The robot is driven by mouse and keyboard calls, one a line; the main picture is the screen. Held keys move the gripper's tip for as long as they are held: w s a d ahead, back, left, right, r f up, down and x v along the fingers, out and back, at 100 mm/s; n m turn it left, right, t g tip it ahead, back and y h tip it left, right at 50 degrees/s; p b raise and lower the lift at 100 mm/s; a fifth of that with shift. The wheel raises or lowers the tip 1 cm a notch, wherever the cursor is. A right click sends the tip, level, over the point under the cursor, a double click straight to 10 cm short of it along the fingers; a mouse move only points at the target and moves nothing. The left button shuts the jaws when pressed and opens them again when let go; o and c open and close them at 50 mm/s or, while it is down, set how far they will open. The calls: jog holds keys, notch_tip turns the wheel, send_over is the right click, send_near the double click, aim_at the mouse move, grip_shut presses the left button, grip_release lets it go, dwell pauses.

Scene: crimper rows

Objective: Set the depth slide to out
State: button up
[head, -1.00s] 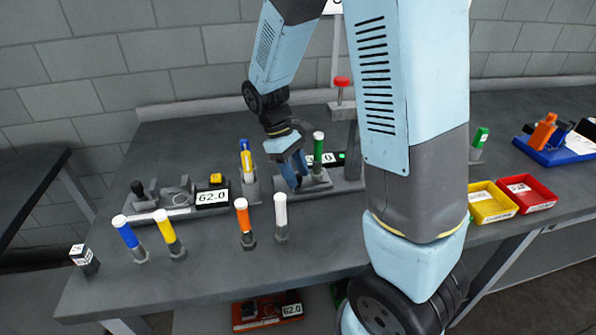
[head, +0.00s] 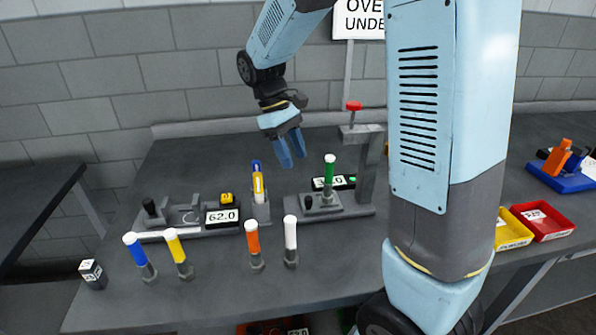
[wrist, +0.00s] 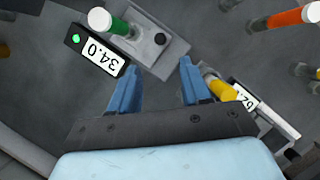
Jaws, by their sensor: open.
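My gripper (head: 291,160) is open and empty, raised above the table behind the middle stations. In the wrist view its two blue fingers (wrist: 158,72) are apart with nothing between them. A grey press station (head: 345,211) stands to the right below it, with a green, white-topped pin (head: 329,170) upright on its base. A small black knob (head: 308,202) sits on that base left of the pin; it also shows in the wrist view (wrist: 160,39). The station's display (wrist: 104,52) reads 34.0, with a green light. No part is labelled as the depth slide, and I cannot tell its setting.
A second station (head: 180,235) at left has a black knob and a 62.0 display (head: 222,217). Several coloured pins stand in front. Yellow (head: 513,231) and red (head: 543,221) trays lie at right.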

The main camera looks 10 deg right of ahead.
jog(key=shift+v, duration=1.15)
jog(key=shift+c, duration=0.4)
